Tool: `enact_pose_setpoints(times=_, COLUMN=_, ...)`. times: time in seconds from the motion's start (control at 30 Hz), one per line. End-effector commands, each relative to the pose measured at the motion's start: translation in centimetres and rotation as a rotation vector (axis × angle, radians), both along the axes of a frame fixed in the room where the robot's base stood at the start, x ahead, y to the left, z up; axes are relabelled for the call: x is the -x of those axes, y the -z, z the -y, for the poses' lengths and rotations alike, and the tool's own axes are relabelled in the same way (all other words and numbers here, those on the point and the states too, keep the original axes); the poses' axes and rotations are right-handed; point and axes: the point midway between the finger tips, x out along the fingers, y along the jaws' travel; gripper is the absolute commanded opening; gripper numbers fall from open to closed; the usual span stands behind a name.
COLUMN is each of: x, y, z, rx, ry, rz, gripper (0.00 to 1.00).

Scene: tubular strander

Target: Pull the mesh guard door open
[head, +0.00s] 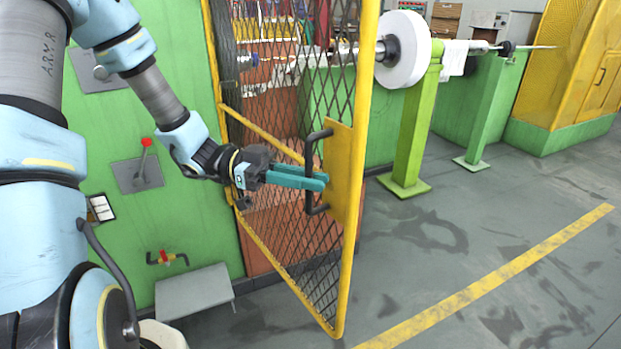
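The mesh guard door (343,230) has a yellow frame and dark wire mesh. It stands swung out from the green machine, with its free edge toward the right and its lower corner over the floor. A black bar handle (309,203) is fixed to a yellow plate (340,165) near that free edge. My gripper (318,180) reaches in from the left. Its teal fingers lie close together across the middle of the handle and appear shut on it. They hide the part of the bar between them; the bar shows above and below.
A green panel (200,235) with a red-knobbed lever (146,143) and a grey step (194,291) lie left of the door. A green stand (414,125) with a white reel (408,50) stands behind it. The floor to the right, with a yellow line (500,275), is clear.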

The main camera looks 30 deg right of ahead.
Motion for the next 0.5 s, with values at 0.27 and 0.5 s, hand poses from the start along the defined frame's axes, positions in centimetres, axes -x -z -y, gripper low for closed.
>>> enact_pose_setpoints(times=0.27, x=0.0, y=0.0, z=0.0, rx=0.001, ry=-0.002, rz=0.0, gripper=0.29)
enact_pose_setpoints(times=0.5, x=-1.1, y=0.2, z=-0.8, rx=0.001, ry=-0.005, rz=0.002, gripper=0.29)
